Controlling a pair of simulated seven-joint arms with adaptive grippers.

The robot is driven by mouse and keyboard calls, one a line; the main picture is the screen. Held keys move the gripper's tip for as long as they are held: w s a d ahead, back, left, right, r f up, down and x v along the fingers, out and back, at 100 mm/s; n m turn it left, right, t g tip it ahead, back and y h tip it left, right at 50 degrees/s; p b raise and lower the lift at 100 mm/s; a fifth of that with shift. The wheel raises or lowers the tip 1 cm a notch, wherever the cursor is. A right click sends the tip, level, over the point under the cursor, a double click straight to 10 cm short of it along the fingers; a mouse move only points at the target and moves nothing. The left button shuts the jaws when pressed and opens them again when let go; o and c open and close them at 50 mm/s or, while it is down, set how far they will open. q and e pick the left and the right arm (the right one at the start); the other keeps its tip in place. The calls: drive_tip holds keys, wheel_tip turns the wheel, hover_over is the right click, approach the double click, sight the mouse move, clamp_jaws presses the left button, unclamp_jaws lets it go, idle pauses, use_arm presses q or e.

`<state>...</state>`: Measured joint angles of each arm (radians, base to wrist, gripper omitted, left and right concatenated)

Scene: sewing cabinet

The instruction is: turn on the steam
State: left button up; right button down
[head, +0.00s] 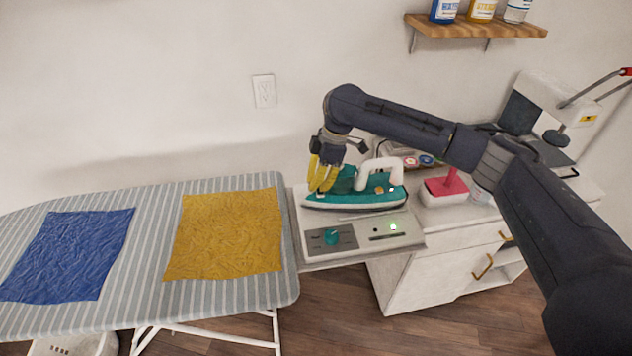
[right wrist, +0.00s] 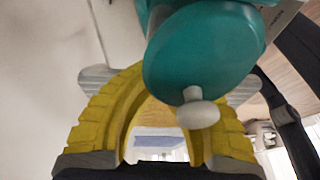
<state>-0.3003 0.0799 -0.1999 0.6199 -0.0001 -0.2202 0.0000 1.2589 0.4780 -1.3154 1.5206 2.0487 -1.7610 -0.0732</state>
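The teal iron (head: 352,197) with a white handle (head: 381,172) rests on the white steam station (head: 366,256). In the right wrist view, a teal rounded part with a small white knob (right wrist: 198,109) covers the meeting area of the yellow fingers, so grip and contact are unclear. My left gripper is out of view.
A striped ironing board (head: 152,222) with blue cloth (head: 66,254) and yellow cloth (head: 225,235) lies left. A shelf (head: 476,28) with bottles hangs above.

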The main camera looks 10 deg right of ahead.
drive_tip(key=shift+s+r, duration=0.1)
drive_tip(key=shift+s, duration=0.35)
drive_tip(key=shift+r, duration=0.15)
drive_tip(key=s+v, duration=0.1)
drive_tip(key=v, duration=1.2)
drive_tip(key=shift+s+a+r, duration=0.35)
drive_tip(key=shift+r, duration=0.05)
